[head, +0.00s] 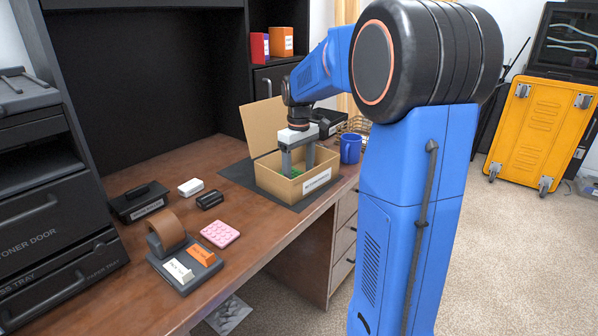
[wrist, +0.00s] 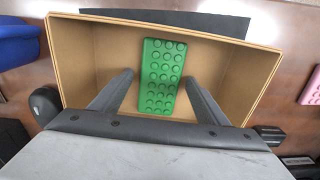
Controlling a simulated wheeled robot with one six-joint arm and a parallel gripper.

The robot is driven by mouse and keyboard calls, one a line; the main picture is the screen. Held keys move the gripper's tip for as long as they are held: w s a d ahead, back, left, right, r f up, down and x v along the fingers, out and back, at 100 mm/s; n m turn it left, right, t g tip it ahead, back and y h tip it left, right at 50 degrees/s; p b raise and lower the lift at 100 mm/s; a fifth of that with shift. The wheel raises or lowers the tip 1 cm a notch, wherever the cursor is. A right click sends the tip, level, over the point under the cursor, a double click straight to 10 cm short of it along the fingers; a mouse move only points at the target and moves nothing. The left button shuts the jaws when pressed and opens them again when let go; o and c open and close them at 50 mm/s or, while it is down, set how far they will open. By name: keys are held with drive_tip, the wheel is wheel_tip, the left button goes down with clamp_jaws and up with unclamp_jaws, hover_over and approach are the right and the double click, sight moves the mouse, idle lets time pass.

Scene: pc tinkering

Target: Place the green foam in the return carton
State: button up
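The green foam (wrist: 162,78) is a studded slab lying inside the return carton (wrist: 82,60), seen from above in the wrist view. In the head view the open-topped cardboard carton (head: 283,187) has a raised flap at the back and a white label on its front. Only a bit of green shows inside it there. My gripper (head: 298,160) points down into the carton. In the wrist view my gripper (wrist: 158,76) has its fingers apart, with a visible gap on each side of the foam. Neither finger appears to touch it.
The carton stands on a dark mat (head: 240,172) on the wooden desk. A blue mug (head: 350,148) is to its right. A pink studded foam (head: 220,234), a tape dispenser (head: 168,232) and small black and white boxes lie to the left.

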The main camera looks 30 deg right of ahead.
wheel_tip(320, 180, up, 12)
drive_tip(key=s+a+f+m+t, duration=0.1)
drive_tip(key=s+a, duration=0.4)
drive_tip(key=s, duration=0.2)
drive_tip(key=s+a+f+t, duration=0.1)
drive_tip(key=s+a+f, duration=0.1)
drive_tip(key=s+a, duration=0.4)
drive_tip(key=s+a+f+m+t, duration=0.1)
drive_tip(key=s+a+f, duration=0.1)
drive_tip(key=s+f, duration=0.3)
drive_tip(key=s+a+f+t, duration=0.1)
drive_tip(key=s+a+f, duration=0.2)
drive_tip(key=s, duration=0.9)
wheel_tip(320, 180, down, 3)
drive_tip(key=shift+f+m+t, duration=0.1)
drive_tip(key=shift+m+t, duration=0.3)
